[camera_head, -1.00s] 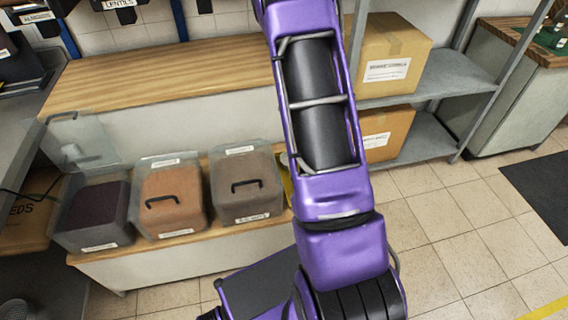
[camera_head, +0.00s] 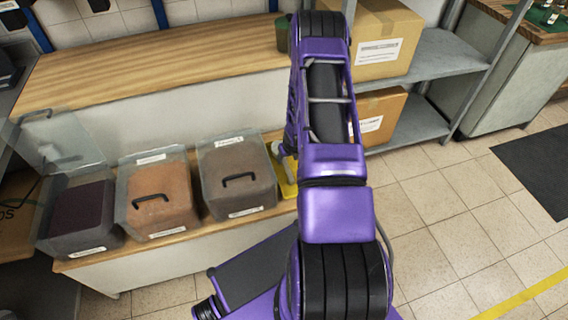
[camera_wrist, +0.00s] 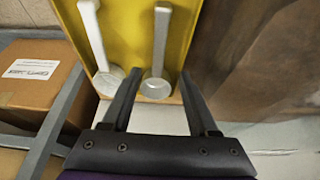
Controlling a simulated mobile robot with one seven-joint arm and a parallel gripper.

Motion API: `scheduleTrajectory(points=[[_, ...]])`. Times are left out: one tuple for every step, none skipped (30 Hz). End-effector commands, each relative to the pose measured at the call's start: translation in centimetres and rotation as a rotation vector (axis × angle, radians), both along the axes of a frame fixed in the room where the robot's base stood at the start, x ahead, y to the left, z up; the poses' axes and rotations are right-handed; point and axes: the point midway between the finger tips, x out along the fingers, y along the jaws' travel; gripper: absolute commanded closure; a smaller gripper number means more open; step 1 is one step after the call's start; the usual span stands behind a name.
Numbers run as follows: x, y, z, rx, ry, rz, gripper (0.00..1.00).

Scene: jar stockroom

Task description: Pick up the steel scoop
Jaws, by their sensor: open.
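Two pale scoops lie side by side on a yellow holder (camera_wrist: 130,25) in the wrist view. The right scoop (camera_wrist: 157,60) has a grey-white handle and a round, shiny bowl. My gripper (camera_wrist: 159,76) is open and empty. Its fingertips appear on either side of the right scoop's bowl, with no clear contact. In the head view, the yellow holder (camera_head: 285,172) shows partly beside the bins, and my arm hides the gripper.
Clear bins with dark (camera_head: 78,212), orange (camera_head: 158,205) and brown (camera_head: 236,180) contents stand left of the holder on a low wooden shelf. A metal rack (camera_head: 440,60) with cardboard boxes (camera_head: 378,115) stands to the right. A dark green container (camera_head: 282,35) sits on the counter.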

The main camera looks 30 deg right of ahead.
Motion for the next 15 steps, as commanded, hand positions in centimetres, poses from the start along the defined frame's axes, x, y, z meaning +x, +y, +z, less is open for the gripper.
scheduleTrajectory(points=[[0.3, -0.1, -0.8, 0.000, 0.000, 0.000, 0.40], [0.4, -0.1, -1.1, 0.000, 0.000, 0.000, 0.40], [0.5, -0.1, -1.3, 0.000, 0.000, 0.000, 0.40], [0.6, -0.1, -1.5, 0.000, 0.000, 0.000, 0.40], [0.7, -0.2, -1.5, 0.000, -0.001, 0.000, 0.40], [0.7, -0.2, -1.7, 0.000, -0.001, 0.000, 0.40], [0.8, -0.2, -1.9, 0.000, -0.001, 0.000, 0.40], [0.8, -0.2, -2.2, 0.000, 0.000, 0.000, 0.40], [0.9, -0.3, -2.7, 0.000, 0.001, 0.001, 0.40], [1.0, -0.4, -3.1, 0.000, 0.001, 0.001, 0.40], [1.2, -0.4, -3.6, 0.000, 0.001, 0.001, 0.40], [1.3, -0.5, -4.3, 0.000, 0.002, 0.001, 0.40], [1.5, -0.6, -4.7, 0.000, 0.001, 0.000, 0.40], [1.6, -0.7, -5.1, 0.000, 0.001, 0.000, 0.40], [1.9, -0.7, -5.6, 0.000, 0.001, 0.000, 0.40]])
